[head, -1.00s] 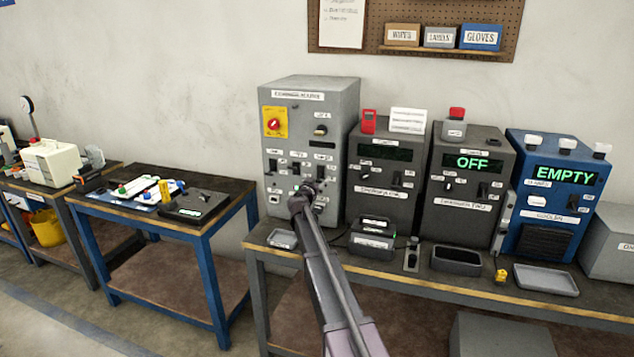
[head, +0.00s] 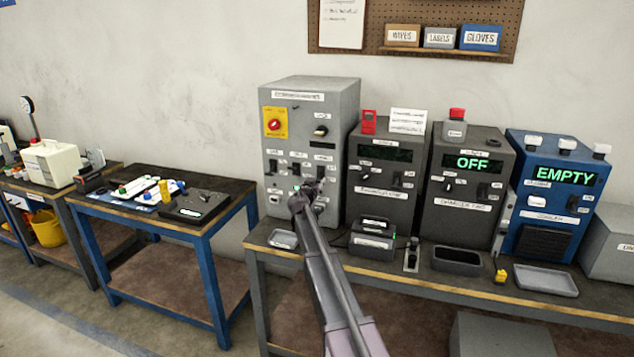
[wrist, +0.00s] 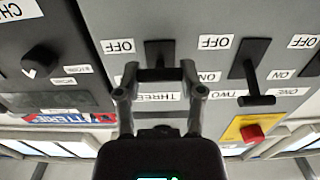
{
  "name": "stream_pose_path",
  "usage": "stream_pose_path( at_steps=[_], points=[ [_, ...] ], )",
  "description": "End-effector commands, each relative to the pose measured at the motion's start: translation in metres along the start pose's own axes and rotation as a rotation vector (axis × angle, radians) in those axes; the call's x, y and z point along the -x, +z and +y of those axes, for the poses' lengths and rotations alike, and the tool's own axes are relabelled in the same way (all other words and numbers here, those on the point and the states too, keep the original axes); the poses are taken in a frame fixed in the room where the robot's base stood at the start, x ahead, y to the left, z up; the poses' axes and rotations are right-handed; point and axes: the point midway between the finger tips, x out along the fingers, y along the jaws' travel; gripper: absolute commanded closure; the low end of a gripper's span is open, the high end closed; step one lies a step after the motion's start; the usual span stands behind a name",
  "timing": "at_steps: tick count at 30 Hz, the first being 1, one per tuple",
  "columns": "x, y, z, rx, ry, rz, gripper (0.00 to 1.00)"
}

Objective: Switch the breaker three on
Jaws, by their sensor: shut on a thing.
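The grey breaker cabinet (head: 283,95) stands at the left of the workbench, and my gripper (head: 308,186) is at its lower front. In the wrist view, which is upside down, my gripper (wrist: 160,75) is shut on the black lever of breaker three (wrist: 160,50), with a finger on each side of its handle. The THREE label (wrist: 155,97) shows between the fingers. OFF and ON labels lie beside the lever.
A yellow plate with a red knob (head: 274,123) is on the cabinet's upper left. A rotary knob (wrist: 40,60) shows left in the wrist view. Dark charger boxes (head: 385,205) stand right of the cabinet. A small grey tray (head: 283,239) lies in front.

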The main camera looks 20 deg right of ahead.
Motion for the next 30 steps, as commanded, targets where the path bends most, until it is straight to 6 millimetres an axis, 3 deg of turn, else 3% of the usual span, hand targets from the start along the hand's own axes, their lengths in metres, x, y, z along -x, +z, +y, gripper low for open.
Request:
stream_pose_path(
  at_steps=[11,30],
  points=[
    [0.0,-0.009,-0.001,-0.001,-0.001,-0.089,0.97],
    [0.0,-0.026,-0.001,0.0,-0.001,-0.4,0.97]
  ],
)
